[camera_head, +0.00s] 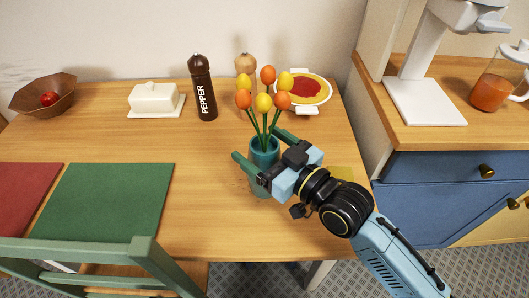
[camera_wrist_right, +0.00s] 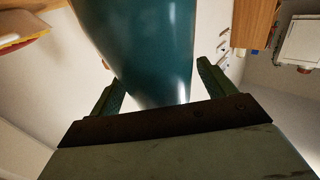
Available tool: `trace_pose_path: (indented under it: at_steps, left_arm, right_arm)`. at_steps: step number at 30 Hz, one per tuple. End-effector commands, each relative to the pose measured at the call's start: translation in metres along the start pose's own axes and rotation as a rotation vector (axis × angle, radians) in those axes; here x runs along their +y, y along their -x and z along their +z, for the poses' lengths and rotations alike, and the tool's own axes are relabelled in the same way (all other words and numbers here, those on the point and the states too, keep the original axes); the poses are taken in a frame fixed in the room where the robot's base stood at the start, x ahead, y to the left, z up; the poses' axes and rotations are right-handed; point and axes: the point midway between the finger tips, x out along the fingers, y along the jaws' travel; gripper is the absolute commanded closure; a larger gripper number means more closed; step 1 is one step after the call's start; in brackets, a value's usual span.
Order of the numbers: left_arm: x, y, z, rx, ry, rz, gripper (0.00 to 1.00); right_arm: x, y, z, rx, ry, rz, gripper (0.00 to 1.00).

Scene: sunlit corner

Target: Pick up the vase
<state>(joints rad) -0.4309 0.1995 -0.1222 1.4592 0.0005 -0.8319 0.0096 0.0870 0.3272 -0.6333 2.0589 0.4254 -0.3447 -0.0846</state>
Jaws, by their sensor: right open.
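The teal vase (camera_head: 264,150) stands on the wooden table and holds several orange and yellow tulips. My right gripper (camera_head: 258,150) is open, with one green finger on the left of the vase and the other behind its right side. In the right wrist view the vase (camera_wrist_right: 145,45) fills the space in front of the palm, between the two spread fingers (camera_wrist_right: 157,88). Whether a finger touches the vase I cannot tell. The vase's lower right side is hidden by my gripper in the head view. My left gripper is not in view.
Behind the vase are a pepper mill (camera_head: 202,88), a lighter wooden mill (camera_head: 246,64) and a plate of red and yellow food (camera_head: 320,96). A butter dish (camera_head: 157,98) and a bowl (camera_head: 43,94) stand farther left. A green mat (camera_head: 105,200) lies front left. The table between mat and vase is clear.

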Motion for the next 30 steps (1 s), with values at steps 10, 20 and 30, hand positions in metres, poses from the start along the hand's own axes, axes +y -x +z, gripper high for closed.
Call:
trace_pose_path:
  at_steps: [10,20,30]
  left_arm:
    - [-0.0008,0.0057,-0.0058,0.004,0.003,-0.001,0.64]
    - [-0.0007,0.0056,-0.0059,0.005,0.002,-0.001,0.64]
    - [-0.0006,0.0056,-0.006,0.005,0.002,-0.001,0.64]
  right_arm:
    - [-0.0007,-0.0129,-0.0002,0.0,0.001,-0.001,0.18]
    - [-0.0006,-0.0126,-0.0001,0.0,0.001,0.0,0.57]
    - [-0.0004,-0.0127,-0.0033,0.008,0.002,0.0,0.96]
